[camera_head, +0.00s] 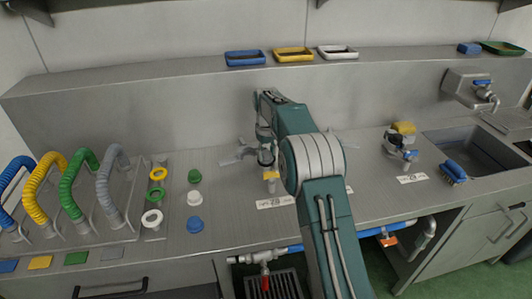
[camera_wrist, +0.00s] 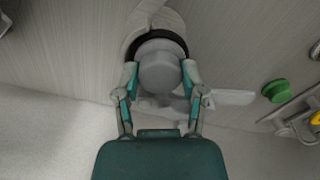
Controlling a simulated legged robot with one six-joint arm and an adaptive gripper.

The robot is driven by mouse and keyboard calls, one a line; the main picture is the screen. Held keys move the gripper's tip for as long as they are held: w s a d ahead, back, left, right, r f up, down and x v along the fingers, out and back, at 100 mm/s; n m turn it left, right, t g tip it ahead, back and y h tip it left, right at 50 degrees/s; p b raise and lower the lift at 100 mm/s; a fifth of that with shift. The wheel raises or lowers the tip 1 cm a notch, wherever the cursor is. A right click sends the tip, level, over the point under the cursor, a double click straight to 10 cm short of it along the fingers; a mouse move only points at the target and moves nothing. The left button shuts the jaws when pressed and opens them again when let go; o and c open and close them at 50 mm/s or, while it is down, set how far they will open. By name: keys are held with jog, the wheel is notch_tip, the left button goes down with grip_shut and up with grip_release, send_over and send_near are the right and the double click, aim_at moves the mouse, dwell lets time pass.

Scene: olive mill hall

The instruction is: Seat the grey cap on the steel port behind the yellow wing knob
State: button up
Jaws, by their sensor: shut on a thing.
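My gripper (camera_wrist: 160,76) is shut on the grey cap (camera_wrist: 160,65), with one finger on each side of it. A black ring and a pale curved body show around the cap in the wrist view. In the head view my gripper (camera_head: 263,122) is over the steel port (camera_head: 267,157) at the middle of the bench. The small yellow knob (camera_head: 270,175) is at the front of this port, partly beside my arm. I cannot tell whether the cap touches the port or stays just above it.
A pale wing-shaped lever (camera_head: 234,157) sticks out left of the port. Green (camera_head: 195,176), white (camera_head: 194,198) and blue (camera_head: 195,224) caps lie to the left. Another fitting with a blue handle (camera_head: 410,154) stands right, near the sink (camera_head: 470,148). My arm hides the bench between.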

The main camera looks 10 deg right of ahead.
aim_at(266, 153)
jog(key=o, duration=1.2)
jog(key=shift+o, duration=0.4)
jog(key=shift+r, duration=4.5)
